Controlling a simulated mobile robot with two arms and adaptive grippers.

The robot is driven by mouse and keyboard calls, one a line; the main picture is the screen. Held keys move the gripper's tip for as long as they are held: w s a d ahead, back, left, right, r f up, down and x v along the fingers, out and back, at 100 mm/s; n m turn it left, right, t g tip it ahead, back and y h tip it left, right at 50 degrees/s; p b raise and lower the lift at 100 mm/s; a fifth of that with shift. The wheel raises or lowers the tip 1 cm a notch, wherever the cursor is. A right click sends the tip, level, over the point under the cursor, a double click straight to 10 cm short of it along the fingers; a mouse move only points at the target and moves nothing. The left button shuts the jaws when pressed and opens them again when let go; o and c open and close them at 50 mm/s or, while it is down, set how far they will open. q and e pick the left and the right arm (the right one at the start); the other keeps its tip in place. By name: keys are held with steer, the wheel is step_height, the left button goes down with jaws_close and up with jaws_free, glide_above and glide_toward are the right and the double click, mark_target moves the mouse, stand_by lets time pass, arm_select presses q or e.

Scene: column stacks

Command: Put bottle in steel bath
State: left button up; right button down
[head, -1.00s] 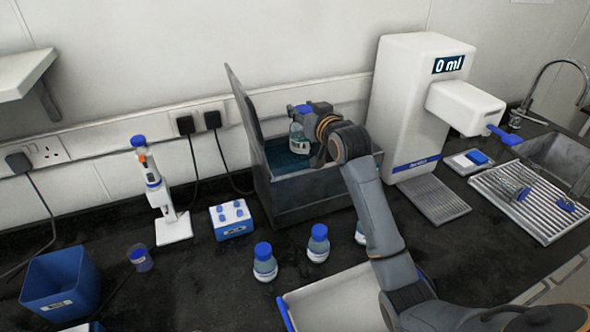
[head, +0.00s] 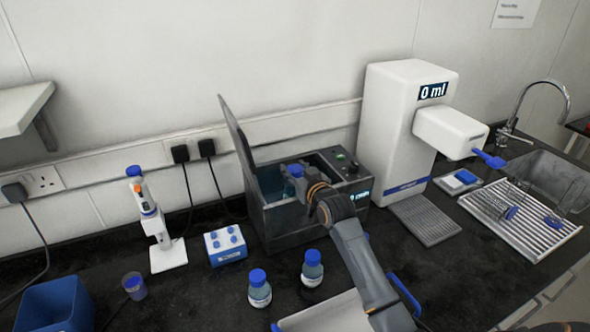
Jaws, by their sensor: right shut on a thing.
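The steel bath (head: 290,225) stands against the back wall, with its lid (head: 237,145) raised on the left and bluish liquid inside. My right gripper (head: 291,177) is shut on a blue-capped bottle (head: 288,189) inside the bath opening. The bottle's lower part is hidden by the bath's front wall and my gripper, so I cannot tell if it touches the bottom. My left gripper is not in view.
Two blue-capped bottles (head: 259,289) (head: 312,269) stand on the black counter before the bath. A blue rack (head: 226,249) and a pipette stand (head: 166,255) are to the left. A white dispenser (head: 398,125) stands right of the bath; a white tray (head: 330,313) lies in front.

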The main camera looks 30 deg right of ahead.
steer(key=c, duration=1.3)
jaws_free()
steer(key=shift+f, duration=0.1)
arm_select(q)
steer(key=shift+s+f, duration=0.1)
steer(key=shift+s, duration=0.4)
arm_select(e)
steer(key=o, duration=0.5)
arm_select(q)
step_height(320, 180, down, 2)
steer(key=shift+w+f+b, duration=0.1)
steer(key=shift+b, duration=1.05)
arm_select(e)
steer(key=s+r, duration=0.2)
steer(key=s, duration=1)
steer(key=shift+a, duration=0.4)
